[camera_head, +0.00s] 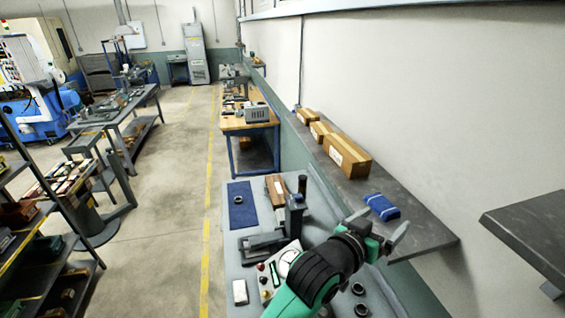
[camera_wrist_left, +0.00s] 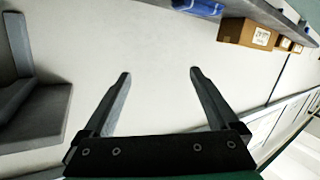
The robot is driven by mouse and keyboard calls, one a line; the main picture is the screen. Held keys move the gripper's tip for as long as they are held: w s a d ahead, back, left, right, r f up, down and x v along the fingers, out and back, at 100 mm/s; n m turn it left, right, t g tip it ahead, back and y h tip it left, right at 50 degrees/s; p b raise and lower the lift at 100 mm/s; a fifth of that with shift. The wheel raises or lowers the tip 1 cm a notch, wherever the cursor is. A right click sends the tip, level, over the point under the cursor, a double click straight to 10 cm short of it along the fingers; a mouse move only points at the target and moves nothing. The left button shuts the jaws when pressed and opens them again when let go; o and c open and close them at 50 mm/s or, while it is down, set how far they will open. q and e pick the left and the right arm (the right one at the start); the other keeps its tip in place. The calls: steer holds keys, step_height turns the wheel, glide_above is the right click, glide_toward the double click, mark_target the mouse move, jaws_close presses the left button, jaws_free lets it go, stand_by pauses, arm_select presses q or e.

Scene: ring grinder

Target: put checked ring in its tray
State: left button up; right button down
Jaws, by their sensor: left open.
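My left gripper (camera_head: 387,217) reaches over the right side of the grey bench (camera_head: 228,276), beside the wall shelf. In the left wrist view its fingers (camera_wrist_left: 160,73) are spread, with nothing between them but pale wall behind. A dark ring (camera_head: 238,199) lies on a blue mat (camera_head: 242,215) at the far left of the bench. Two more dark rings, one (camera_head: 358,289) behind the other (camera_head: 361,310), lie at the near right, below my gripper. I cannot tell which ring is the checked one, and no tray is clearly recognisable. My right gripper is not in view.
A dark stand-like device (camera_head: 294,214) rises mid-bench, near a white dial (camera_head: 289,258) and small knobs. The wall shelf (camera_head: 425,237) beside my gripper carries cardboard boxes (camera_head: 346,153) and a blue packet (camera_head: 381,206). Another shelf (camera_head: 535,228) juts in at right.

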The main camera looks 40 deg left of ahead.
arm_select(q)
steer(key=s+a+r+t, duration=0.25)
steer(key=s+r, duration=0.25)
steer(key=r, duration=0.4)
steer(key=s+a+r+m+t, duration=0.1)
steer(key=s+r+t, duration=0.2)
steer(key=s+r, duration=0.35)
steer(key=s+a+r+t, duration=0.1)
steer(key=s+r+t, duration=0.2)
steer(key=r, duration=0.7)
steer(key=s+a+r+t, duration=0.1)
steer(key=s+r+t, duration=0.2)
steer(key=s+r, duration=0.3)
steer(key=s, duration=0.4)
steer(key=shift+s+a+r+m, duration=0.35)
steer(key=shift+r+m, duration=0.05)
